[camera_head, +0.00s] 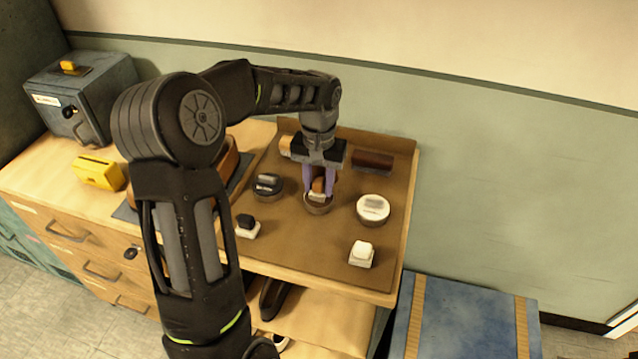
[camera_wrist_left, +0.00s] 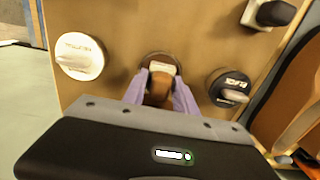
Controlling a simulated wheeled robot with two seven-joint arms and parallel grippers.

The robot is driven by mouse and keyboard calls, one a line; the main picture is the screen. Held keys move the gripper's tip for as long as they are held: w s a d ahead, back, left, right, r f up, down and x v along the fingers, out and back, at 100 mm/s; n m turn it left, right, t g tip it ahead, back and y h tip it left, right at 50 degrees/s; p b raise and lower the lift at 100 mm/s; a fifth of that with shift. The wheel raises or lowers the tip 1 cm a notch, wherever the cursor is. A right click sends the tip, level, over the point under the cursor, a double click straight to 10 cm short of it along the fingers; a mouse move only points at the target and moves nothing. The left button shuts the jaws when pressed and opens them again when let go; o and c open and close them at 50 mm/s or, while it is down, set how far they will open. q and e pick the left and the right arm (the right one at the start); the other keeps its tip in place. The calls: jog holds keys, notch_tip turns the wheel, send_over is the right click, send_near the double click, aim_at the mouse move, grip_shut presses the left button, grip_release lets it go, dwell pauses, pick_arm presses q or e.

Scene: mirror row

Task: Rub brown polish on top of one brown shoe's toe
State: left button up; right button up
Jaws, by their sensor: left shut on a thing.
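My left gripper (camera_head: 318,182) has purple fingers and is shut on a small applicator with a brown grip (camera_head: 318,186) and a pale base. It holds the applicator down at the round brown polish tin (camera_head: 318,208), in or just over it; I cannot tell if they touch. In the left wrist view the gripper (camera_wrist_left: 160,92) points at the tin (camera_wrist_left: 158,55), with the applicator's pale base (camera_wrist_left: 162,68) before it. A brown shoe (camera_head: 230,163) is mostly hidden behind my left arm; brown leather also shows at the right of the wrist view (camera_wrist_left: 292,92). My right gripper is not in view.
A black tin (camera_head: 268,187) and a white tin (camera_head: 373,209) flank the brown tin. A black applicator (camera_head: 246,225) and a white one (camera_head: 361,254) stand nearer the front. A dark brown brush (camera_head: 373,162) lies behind. A yellow object (camera_head: 100,172) and grey box (camera_head: 82,95) are left.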

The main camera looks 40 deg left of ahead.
aim_at(319, 179)
pick_arm(q)
jog(key=shift+r+p, duration=1.9)
jog(key=shift+r, duration=1.15)
